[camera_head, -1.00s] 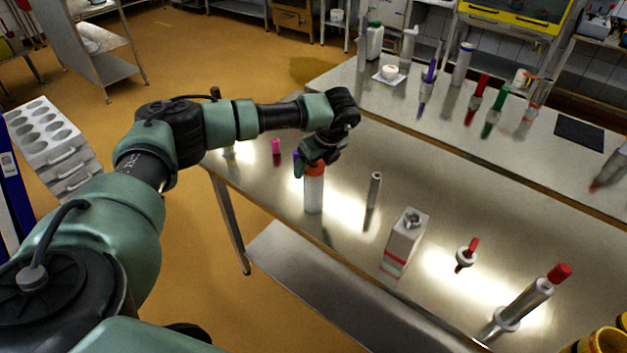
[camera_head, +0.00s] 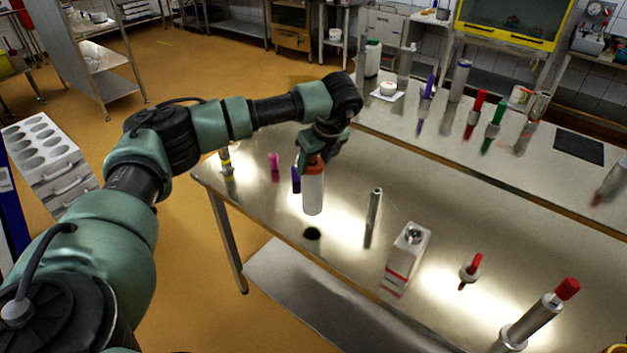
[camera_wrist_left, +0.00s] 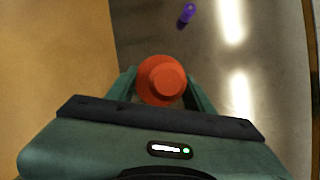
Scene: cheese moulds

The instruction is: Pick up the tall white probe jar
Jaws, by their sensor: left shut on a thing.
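The tall white probe jar (camera_head: 313,194) has an orange-red cap. It hangs upright from my left gripper (camera_head: 314,158), clear of the steel table, with a dark shadow on the table below it. In the left wrist view the orange cap (camera_wrist_left: 162,80) sits between the two green fingers, which are shut on it. The jar's body is hidden under the cap in that view. My right gripper is not in view.
The steel table (camera_head: 340,240) holds a purple marker (camera_head: 296,180) behind the jar, a pink piece (camera_head: 274,161), a slim metal tube (camera_head: 374,205), a white carton (camera_head: 404,262) and a red-handled item (camera_head: 471,270). A second counter with several bottles stands behind.

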